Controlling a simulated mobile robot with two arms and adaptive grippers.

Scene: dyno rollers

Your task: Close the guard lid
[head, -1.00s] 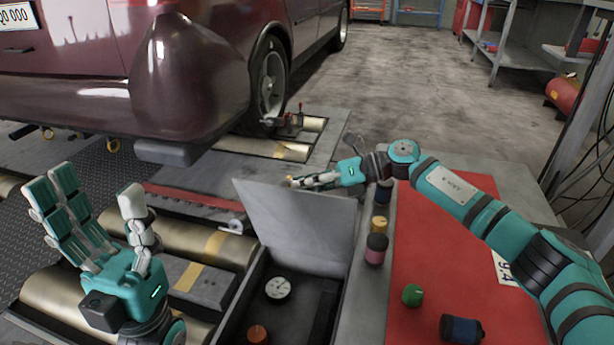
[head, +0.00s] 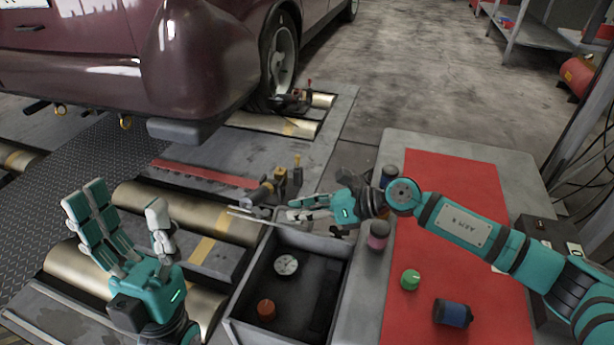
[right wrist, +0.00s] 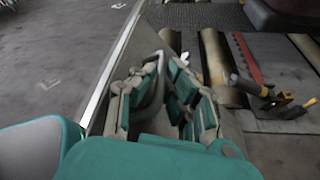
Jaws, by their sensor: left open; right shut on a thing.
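The guard lid (head: 250,216) shows in the head view as a thin, nearly edge-on strip at the far end of a grey box (head: 236,300). The box is open at the top, with a round gauge (head: 286,265) and an orange knob (head: 266,310) inside. My right gripper (head: 292,209) is at the box's far end, its fingers pointing left, shut on the lid. In the right wrist view the lid's bright edge (right wrist: 112,70) runs along the curled fingers, which partly hide the grip. My left gripper (head: 122,205) is open and empty, left of the box.
A red mat (head: 455,180) on the grey bench right of the box carries a green knob (head: 410,279) and a dark blue cylinder (head: 453,312). A pink-banded cylinder (head: 378,236) stands beside the box. Metal rollers (head: 190,212) and a maroon car (head: 90,60) are at left and beyond.

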